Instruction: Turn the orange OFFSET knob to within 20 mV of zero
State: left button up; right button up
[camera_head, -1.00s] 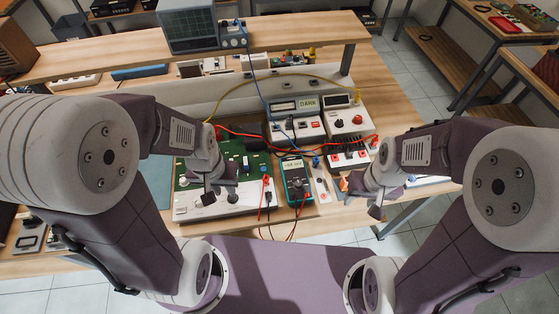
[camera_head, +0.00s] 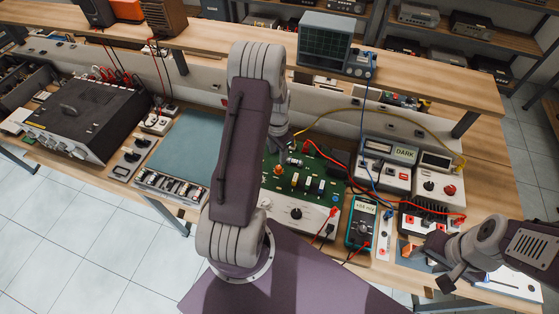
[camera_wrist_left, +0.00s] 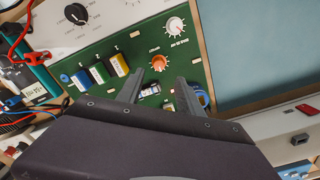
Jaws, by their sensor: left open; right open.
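The orange OFFSET knob (camera_head: 280,169) is on a green circuit board (camera_head: 325,170), partly beside my left arm in the head view. In the left wrist view the orange knob (camera_wrist_left: 159,63) shows clearly, just beyond the fingertips. My left gripper (camera_wrist_left: 158,88) is open and empty over the board, its fingers apart on either side of the line to the knob and not around it. In the head view my left arm hides part of the board. A teal multimeter (camera_head: 362,224) stands right of the board; its digits are too small to read surely. My right gripper (camera_head: 428,265) is open and empty at the lower right.
A white-and-red dial (camera_wrist_left: 175,27) and several coloured blocks (camera_wrist_left: 98,72) flank the knob. Red leads (camera_head: 325,152) cross near the board. A bare teal mat (camera_head: 185,150) lies left.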

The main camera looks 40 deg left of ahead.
aim_at(279, 167)
pick_arm(q)
jog(key=shift+s+r, duration=0.15)
jog(key=shift+s, duration=0.05)
jog(key=shift+d+f, duration=0.15)
jog(key=shift+f, duration=0.05)
jog(key=f, duration=0.2)
jog(key=f+p, duration=0.1)
jog(key=f, duration=0.4)
jog(key=shift+w+f+p, duration=0.25)
jog(key=shift+f+p, duration=0.15)
jog(key=shift+s+f, duration=0.1)
jog(key=shift+f, duration=0.3)
pick_arm(e)
jog(key=shift+d+r, duration=0.2)
jog(key=shift+r, duration=0.75)
pick_arm(q)
grip_shut()
